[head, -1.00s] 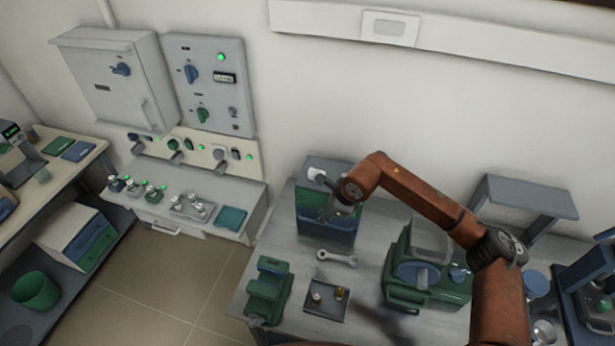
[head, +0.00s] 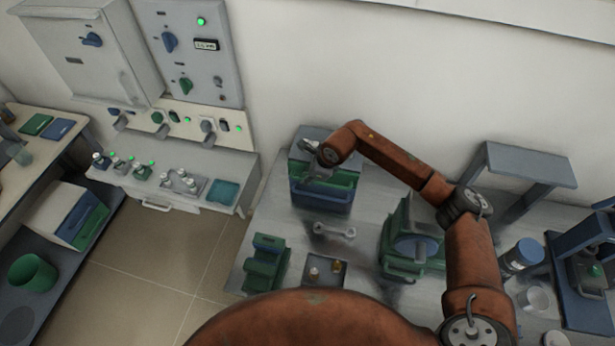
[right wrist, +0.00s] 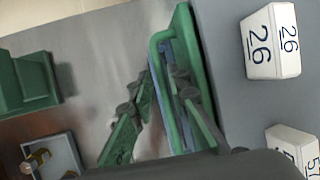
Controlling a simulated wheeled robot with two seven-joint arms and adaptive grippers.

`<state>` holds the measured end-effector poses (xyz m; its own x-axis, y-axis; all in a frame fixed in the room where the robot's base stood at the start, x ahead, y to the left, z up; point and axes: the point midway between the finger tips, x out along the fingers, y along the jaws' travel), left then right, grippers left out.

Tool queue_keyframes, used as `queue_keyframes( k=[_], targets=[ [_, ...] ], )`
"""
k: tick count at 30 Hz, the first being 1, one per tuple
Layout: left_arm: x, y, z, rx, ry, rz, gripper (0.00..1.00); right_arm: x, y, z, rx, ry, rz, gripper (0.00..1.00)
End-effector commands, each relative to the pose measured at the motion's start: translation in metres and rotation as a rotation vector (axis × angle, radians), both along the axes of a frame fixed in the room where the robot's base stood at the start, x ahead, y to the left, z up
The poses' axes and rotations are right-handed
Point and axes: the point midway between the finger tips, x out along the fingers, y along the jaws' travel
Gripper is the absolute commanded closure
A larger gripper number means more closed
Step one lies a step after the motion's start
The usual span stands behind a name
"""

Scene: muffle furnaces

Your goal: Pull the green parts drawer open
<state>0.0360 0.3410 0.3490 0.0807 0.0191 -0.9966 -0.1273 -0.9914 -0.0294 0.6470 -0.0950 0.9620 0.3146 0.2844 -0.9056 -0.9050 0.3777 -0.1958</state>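A small grey-topped cabinet (head: 317,137) stands on the table, with a green drawer (head: 340,180) above a blue drawer (head: 322,200). My right gripper (head: 318,172) is at the cabinet's front. In the right wrist view, my right gripper (right wrist: 165,112) is open, its fingers on either side of the green drawer's bar handle (right wrist: 160,65). A gap shows between the left finger and the handle; whether the right finger touches it I cannot tell. The drawer looks closed. My left gripper is not in view.
White blocks marked 26 (right wrist: 272,45) and 57 (right wrist: 295,150) lie on the cabinet top. Some bare table lies before the cabinet.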

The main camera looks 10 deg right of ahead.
Motion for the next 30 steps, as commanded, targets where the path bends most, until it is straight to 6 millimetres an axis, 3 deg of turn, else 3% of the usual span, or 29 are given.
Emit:
queue_keyframes(
  k=[8, 16, 30],
  targets=[
    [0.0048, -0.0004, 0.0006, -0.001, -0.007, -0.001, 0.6, 0.0007, -0.0002, -0.0025, -0.001, 0.0, -0.001, 0.84],
    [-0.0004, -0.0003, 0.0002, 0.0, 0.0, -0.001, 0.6, 0.0004, -0.0006, -0.0021, -0.001, 0.0, -0.001, 1.0],
    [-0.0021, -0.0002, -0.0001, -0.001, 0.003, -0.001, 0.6, 0.0004, -0.0007, -0.0023, -0.001, 0.0, -0.001, 1.0]
  ],
)
